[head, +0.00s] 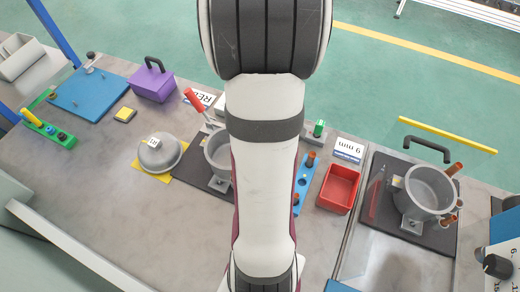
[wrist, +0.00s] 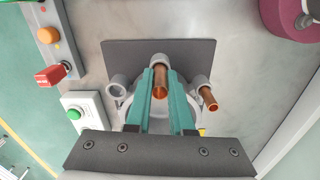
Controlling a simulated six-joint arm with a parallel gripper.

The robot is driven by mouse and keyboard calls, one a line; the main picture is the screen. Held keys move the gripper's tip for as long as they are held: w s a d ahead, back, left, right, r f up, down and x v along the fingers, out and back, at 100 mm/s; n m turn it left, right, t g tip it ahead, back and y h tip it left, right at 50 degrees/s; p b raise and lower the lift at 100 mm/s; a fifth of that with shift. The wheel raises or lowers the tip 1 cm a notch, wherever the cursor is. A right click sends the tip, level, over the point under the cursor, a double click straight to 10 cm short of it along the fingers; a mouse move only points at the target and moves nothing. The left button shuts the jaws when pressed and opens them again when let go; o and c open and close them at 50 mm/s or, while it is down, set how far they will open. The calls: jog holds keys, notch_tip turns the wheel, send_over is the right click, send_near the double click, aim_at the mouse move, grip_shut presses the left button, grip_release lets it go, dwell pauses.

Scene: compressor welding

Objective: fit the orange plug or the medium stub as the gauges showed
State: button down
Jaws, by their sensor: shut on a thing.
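In the wrist view my gripper (wrist: 161,98) has teal fingers shut on an upright-looking copper stub (wrist: 160,82) with an open end. Below it is a grey compressor pot, mostly hidden by the fingers and the gripper body. An empty grey ring port (wrist: 117,88) shows to the left, and a second copper stub (wrist: 208,96) stands in a port to the right. Whether the held stub touches the pot is hidden. In the head view my arm covers the middle and my gripper does not show. A blue rack (head: 302,183) with copper-coloured pieces stands right of the arm. I cannot make out an orange plug.
In the head view, a pot with copper stubs (head: 428,190) stands on a dark mat at right, near a red tray (head: 338,188). A grey dome (head: 160,152) and purple box (head: 152,85) stand left. The wrist view shows a red switch (wrist: 53,75) and green button (wrist: 74,114).

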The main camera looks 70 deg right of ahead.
jog(key=shift+f, duration=0.5)
jog(key=c, duration=0.7)
grip_release()
notch_tip(320, 180, up, 16)
jog(key=shift+f, duration=0.1)
jog(key=shift+a, duration=0.1)
